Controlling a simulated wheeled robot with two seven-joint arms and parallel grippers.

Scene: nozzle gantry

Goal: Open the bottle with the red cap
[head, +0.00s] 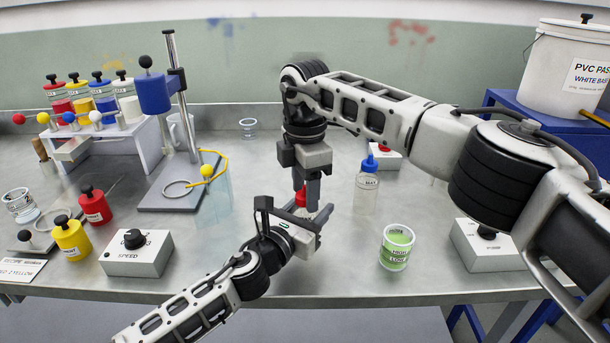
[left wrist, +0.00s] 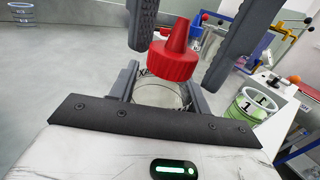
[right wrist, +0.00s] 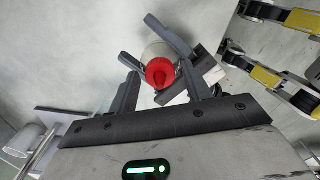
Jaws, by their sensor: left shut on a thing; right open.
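The bottle with the red cap is clear and mostly hidden in the head view, where its red cap (head: 301,198) shows between my grippers. My left gripper (head: 300,222) is shut on the bottle's body (left wrist: 160,95). The cone-shaped red cap (left wrist: 175,55) sits at the bottle's top, looking tilted in the left wrist view. My right gripper (head: 306,188) comes down from above and is open. Its fingers stand either side of the cap with visible gaps. The right wrist view also shows the cap (right wrist: 160,73) between the fingers, with the bottle behind it.
A speed box (head: 136,253), small red and yellow jars and a stand (head: 170,195) are to the left. A switch box (head: 488,245) is at the right front.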

